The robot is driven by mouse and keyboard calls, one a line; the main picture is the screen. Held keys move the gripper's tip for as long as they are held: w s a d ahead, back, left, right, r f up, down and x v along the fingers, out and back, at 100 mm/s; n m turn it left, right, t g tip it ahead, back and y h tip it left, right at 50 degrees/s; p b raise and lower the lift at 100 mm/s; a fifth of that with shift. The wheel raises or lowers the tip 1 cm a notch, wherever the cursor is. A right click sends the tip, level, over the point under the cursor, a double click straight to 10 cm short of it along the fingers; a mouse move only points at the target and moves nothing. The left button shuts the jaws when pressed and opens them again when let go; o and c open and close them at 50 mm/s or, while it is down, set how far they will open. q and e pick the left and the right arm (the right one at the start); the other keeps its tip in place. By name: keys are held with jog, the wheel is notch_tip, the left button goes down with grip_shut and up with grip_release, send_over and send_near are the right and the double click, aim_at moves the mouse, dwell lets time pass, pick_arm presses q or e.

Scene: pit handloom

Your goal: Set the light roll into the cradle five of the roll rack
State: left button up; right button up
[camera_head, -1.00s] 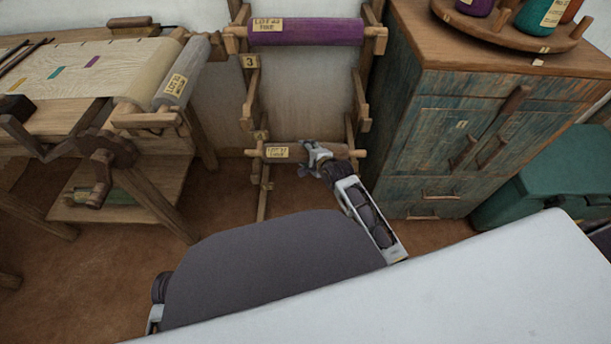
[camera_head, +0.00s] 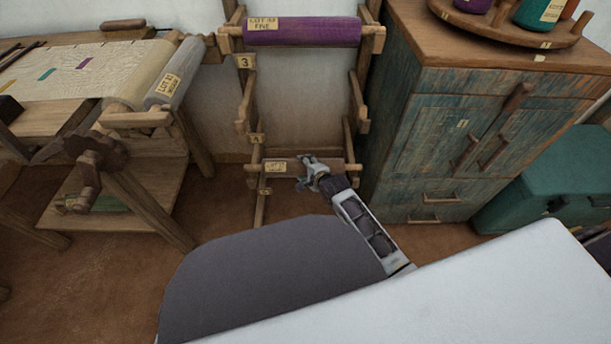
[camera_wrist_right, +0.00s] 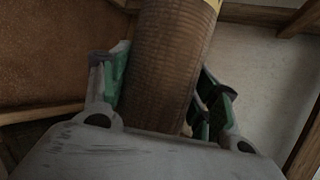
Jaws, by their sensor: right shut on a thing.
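My right gripper (camera_head: 308,172) is shut around the middle of a brown roll (camera_head: 292,167) low at the roll rack (camera_head: 243,107). The roll lies level across the rack, between its two side posts. Its yellow label (camera_head: 275,167) is too small to read. The right wrist view shows the ribbed brown roll (camera_wrist_right: 168,62) between the green-padded fingers (camera_wrist_right: 165,95). I cannot tell whether the roll's ends touch the rack. Small number tags sit on the left post; the tag 3 (camera_head: 245,62) is readable. My left gripper is out of view.
A purple roll (camera_head: 315,31) lies in the rack's top cradle. A loom (camera_head: 140,119) with a grey labelled roll (camera_head: 175,72) stands left. A blue-green wooden cabinet (camera_head: 450,130) stands close right of the rack, with a teal chest (camera_head: 550,185) beyond. Brown floor shows below the rack.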

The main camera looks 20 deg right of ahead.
aim_at(305, 174)
dwell(0.3)
jog(key=shift+f+b, duration=0.55)
jog(key=shift+f, duration=0.3)
jog(key=shift+f+b, duration=0.45)
jog(key=shift+f, duration=0.4)
jog(key=shift+f, duration=0.1)
jog(key=o, duration=1.1)
jog(key=shift+f, duration=0.15)
jog(key=o, duration=0.4)
